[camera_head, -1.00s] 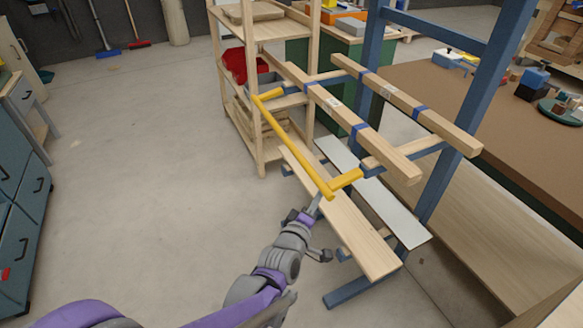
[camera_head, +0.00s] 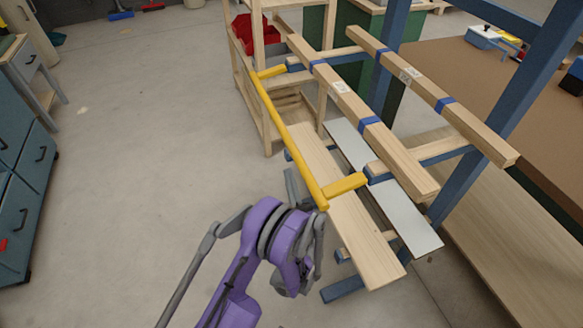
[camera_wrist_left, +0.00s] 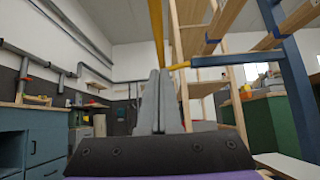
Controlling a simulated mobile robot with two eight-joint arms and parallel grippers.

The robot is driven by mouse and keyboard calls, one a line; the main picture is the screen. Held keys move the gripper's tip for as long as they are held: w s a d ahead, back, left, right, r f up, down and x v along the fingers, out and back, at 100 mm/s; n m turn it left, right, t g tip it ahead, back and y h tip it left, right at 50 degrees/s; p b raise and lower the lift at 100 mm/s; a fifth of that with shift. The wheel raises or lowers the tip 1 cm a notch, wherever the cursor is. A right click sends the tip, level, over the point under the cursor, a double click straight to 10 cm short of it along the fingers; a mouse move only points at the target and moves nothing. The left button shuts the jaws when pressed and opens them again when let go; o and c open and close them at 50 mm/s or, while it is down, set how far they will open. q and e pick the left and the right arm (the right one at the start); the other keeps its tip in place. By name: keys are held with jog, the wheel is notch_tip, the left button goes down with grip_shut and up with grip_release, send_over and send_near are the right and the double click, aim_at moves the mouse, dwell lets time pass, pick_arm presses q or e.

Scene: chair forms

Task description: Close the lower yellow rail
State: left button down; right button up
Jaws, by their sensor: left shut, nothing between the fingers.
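The yellow rail (camera_head: 290,140) is a long bar with a short yellow arm at each end, standing out from the blue brackets of the rack. It also shows in the left wrist view (camera_wrist_left: 158,28), above my fingers. My left gripper (camera_head: 290,182) is just left of the bar's near half, on its outer side, its grey fingers pointing up. The fingers are shut and empty in the left wrist view (camera_wrist_left: 160,78). I cannot tell whether they touch the bar. My right gripper is not in view.
The blue rack holds two wooden beams (camera_head: 365,120) on its brackets, with a wooden board (camera_head: 350,225) and a white board (camera_head: 385,185) lower down. A wooden shelf (camera_head: 252,90) stands behind. Open floor (camera_head: 150,150) lies left of the rail.

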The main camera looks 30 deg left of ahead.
pick_arm(q)
jog(key=w+a+r, duration=0.3)
jog(key=a+r, duration=0.1)
jog(key=r, duration=0.5)
jog(key=shift+w+r, duration=0.25)
jog(key=shift+w, duration=0.15)
jog(key=shift+s+r+m+t+h, duration=0.1)
jog(key=shift+m+t+h, duration=0.2)
